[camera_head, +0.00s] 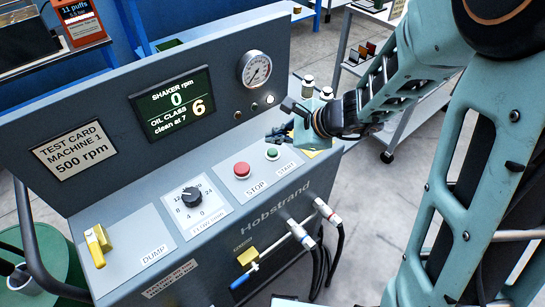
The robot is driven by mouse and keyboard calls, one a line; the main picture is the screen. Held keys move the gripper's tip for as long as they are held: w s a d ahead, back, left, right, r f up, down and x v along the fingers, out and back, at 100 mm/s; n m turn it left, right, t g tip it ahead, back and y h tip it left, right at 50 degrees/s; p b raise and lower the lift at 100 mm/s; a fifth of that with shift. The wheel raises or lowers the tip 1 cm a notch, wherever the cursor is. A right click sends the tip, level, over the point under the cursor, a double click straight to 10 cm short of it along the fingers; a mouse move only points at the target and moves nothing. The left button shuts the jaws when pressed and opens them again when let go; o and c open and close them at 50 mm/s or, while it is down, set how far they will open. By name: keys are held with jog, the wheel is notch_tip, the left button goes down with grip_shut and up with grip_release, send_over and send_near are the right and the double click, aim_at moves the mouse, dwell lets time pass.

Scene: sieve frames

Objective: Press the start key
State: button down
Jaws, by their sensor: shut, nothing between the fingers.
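The start key is a small green button (272,153) on the sloping panel of the grey Hobstrand machine (215,225), with a START label at its right. My gripper (274,136) is shut and empty. Its dark fingers show just above the green button in the picture, near the panel's back edge; I cannot tell how high they are over the panel. The green button is in full view. The display (171,104) reads shaker rpm 0, oil class 6, clean at 7.
A flow knob (192,196) and a yellow dump lever (98,245) are left of the buttons. A gauge (255,70) and a test card (74,149) reading 500 rpm are on the upright panel. Hoses (337,245) hang at the front right. Shelves stand behind.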

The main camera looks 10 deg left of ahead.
aim_at(274, 153)
jog(key=shift+f+b, duration=0.75)
jog(key=shift+f, duration=0.3)
jog(key=shift+f, duration=0.1)
dwell(0.6)
jog(key=shift+f+b, duration=0.3)
jog(key=shift+b, duration=0.3)
jog(key=shift+f+b, duration=0.5)
jog(key=shift+b, duration=0.1)
dwell(0.5)
jog(key=shift+r, duration=0.1)
jog(key=shift+r+p, duration=0.7)
jog(key=shift+r, duration=0.1)
notch_tip(274, 153, up, 5)
jog(key=p, duration=0.4)
jog(key=shift+r, duration=0.1)
